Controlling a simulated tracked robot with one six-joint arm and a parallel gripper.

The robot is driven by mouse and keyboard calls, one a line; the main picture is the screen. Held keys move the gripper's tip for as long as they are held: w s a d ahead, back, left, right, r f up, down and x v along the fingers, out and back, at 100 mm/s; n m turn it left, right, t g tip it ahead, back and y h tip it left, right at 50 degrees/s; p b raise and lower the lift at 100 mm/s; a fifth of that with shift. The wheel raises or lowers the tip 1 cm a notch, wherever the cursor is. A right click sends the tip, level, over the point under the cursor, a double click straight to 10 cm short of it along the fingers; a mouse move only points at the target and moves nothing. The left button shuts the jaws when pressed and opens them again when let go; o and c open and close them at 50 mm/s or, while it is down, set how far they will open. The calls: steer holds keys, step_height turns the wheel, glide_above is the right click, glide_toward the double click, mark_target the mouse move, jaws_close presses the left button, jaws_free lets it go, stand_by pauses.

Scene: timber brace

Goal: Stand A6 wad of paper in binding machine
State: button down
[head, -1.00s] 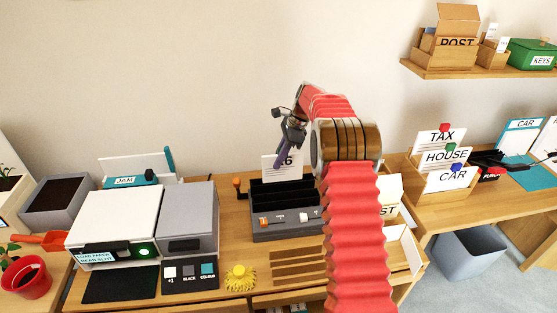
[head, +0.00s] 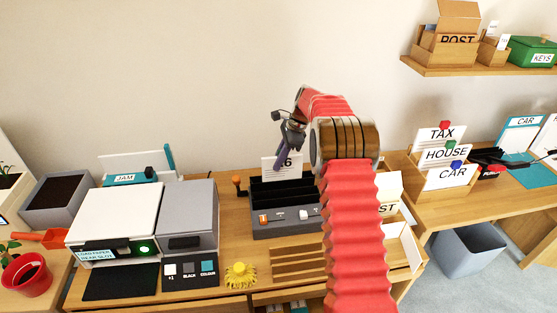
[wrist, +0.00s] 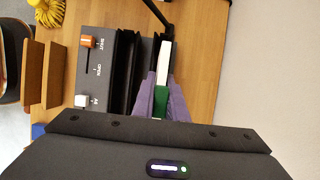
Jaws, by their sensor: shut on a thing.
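My gripper (wrist: 163,92) is shut on the A6 wad of paper, and its purple fingers lie on both sides of it. The white wad (head: 272,168) stands upright at the back of the dark grey binding machine (head: 285,234), its label partly covered by my gripper. In the wrist view the wad (wrist: 166,62) shows edge-on beside the machine's black slot walls, with a green patch between the fingers. I cannot tell whether its bottom edge is seated in a slot. The orange slider (wrist: 88,41) is at the SHUT end; the white slider (wrist: 82,100) is by the A6 mark.
A black lever (wrist: 158,14) rises near the wad; its orange knob (head: 236,180) shows at the machine's left. A printer (head: 115,222) stands to the left. A yellow spiky thing (head: 240,275) and wooden slats (head: 298,263) lie in front. The wall is close behind.

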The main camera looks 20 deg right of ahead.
steer(key=shift+f, duration=1)
steer(key=shift+f, duration=0.65)
steer(key=shift+f, duration=0.25)
steer(key=c, duration=1.7)
jaws_free()
steer(key=shift+o, duration=0.6)
steer(key=o, duration=0.4)
